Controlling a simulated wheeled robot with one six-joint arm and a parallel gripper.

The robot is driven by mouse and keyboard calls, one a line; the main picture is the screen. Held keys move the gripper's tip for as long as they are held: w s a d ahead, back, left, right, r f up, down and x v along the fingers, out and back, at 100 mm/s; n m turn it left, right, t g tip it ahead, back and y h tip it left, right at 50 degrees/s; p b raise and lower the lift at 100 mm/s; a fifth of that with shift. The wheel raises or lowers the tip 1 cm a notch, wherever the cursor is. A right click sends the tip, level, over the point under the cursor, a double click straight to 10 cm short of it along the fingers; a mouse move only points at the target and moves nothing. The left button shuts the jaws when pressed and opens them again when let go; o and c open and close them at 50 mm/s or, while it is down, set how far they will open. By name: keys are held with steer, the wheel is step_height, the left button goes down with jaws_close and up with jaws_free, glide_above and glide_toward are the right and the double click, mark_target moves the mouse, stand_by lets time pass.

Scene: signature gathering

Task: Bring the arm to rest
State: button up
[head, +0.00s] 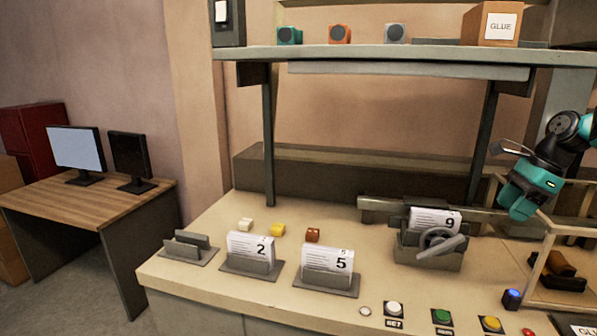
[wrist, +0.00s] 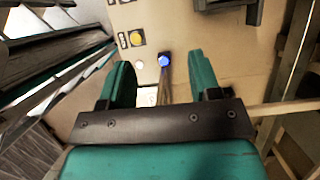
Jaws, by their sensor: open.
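My gripper (head: 518,204) is at the right side of the head view, held above the right part of the workbench (head: 215,268). In the wrist view my gripper (wrist: 160,78) shows two teal fingers wide apart, with nothing held between them. Below and beyond the fingers is a blue-topped button (wrist: 165,59), apart from them. My arm bends in from the right edge of the head view.
Card holders with cards 2 (head: 250,248) and 5 (head: 328,262) stand along the front. A dark device (head: 428,256) holds card 9. A wooden frame (head: 545,228) stands right below my arm. A shelf (head: 400,56) spans above. Coloured buttons (head: 442,317) line the front right.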

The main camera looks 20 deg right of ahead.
steer(key=a+n+g+b, duration=0.1)
steer(key=a+n+b, duration=0.3)
steer(key=a+n, duration=1.95)
steer(key=s+a+f+n+b, duration=0.1)
steer(key=s+a+n, duration=0.3)
steer(key=s+a, duration=0.5)
steer(key=s+a+f+n+g+b, duration=0.1)
steer(key=s+a+f+n, duration=0.3)
steer(key=s+a, duration=0.4)
steer(key=a, duration=0.5)
steer(key=shift+s+a+y+b, duration=0.15)
steer(key=shift+s+y+b, duration=0.15)
steer(key=shift+s, duration=0.05)
